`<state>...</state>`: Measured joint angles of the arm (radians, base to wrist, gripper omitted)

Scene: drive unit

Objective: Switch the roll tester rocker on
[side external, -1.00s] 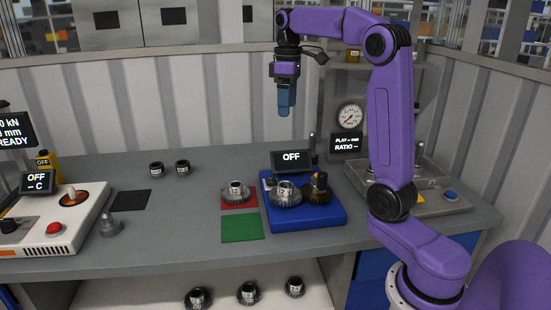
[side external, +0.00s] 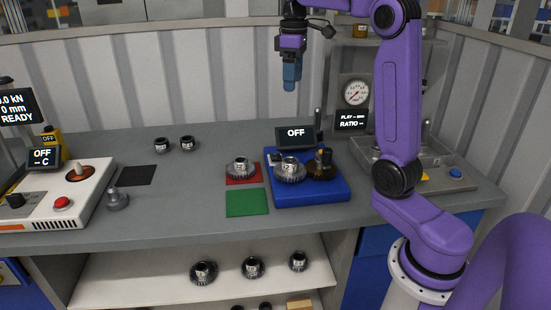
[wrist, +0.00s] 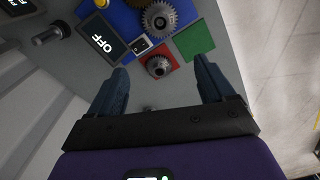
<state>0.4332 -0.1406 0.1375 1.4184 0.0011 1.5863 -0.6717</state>
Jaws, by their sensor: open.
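The roll tester is a blue base (side external: 312,195) on the bench with a silver gear (side external: 290,172) and a dark brass-toned gear (side external: 320,168) on it. Its display (side external: 296,134) behind reads OFF. A small black-and-white rocker (wrist: 140,45) shows in the wrist view beside the display (wrist: 102,40); in the side view it is small, at the base's back left corner.
A red mat (side external: 232,181) with a gear (side external: 240,167) and a green mat (side external: 246,203) lie left of the tester. A dark upright post (side external: 318,120) stands behind it.

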